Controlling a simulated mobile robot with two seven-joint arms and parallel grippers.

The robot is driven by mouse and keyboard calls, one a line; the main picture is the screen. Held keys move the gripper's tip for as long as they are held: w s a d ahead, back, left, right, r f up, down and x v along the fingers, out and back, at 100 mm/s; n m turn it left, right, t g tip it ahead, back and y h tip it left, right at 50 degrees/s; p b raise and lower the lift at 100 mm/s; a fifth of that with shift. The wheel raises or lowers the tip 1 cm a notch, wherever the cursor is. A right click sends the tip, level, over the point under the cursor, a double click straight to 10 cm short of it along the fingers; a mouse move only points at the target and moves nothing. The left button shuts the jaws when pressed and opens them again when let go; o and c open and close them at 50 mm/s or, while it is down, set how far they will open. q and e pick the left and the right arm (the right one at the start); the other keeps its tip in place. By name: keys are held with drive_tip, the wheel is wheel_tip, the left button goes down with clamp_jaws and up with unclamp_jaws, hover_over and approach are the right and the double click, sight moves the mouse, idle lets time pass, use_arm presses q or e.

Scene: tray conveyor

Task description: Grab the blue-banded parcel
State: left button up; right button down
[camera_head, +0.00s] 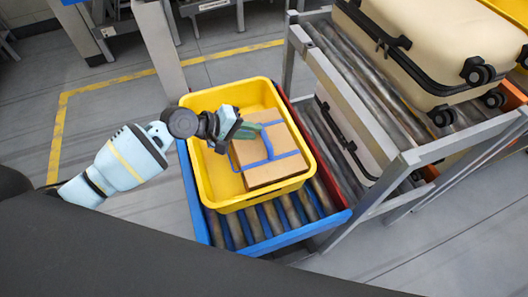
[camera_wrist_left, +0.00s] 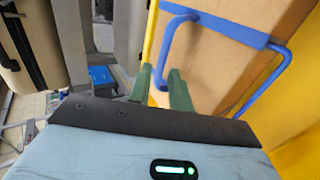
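The blue-banded parcel (camera_head: 278,170) is a brown cardboard box with a blue strap and a raised blue handle, lying in a yellow tray (camera_head: 205,186). My left gripper (camera_head: 255,129) is over the tray at the parcel's far left side. Whether a finger touches the parcel is unclear. My right gripper is not in view.
The yellow tray stands on a roller conveyor (camera_head: 262,222) with blue and red side rails. A grey metal rack (camera_head: 385,185) with cream suitcases (camera_head: 430,45) stands close on the right. Open floor with a yellow line (camera_head: 105,83) is at the left.

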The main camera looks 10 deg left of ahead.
sight(262, 133)
use_arm(q)
drive_tip(key=x, duration=0.5)
drive_tip(key=shift+s, duration=0.25)
drive_tip(key=shift+c, duration=0.4)
clamp_jaws()
idle(0.6)
drive_tip(key=shift+w+r, duration=0.1)
drive_tip(key=shift+r, duration=0.05)
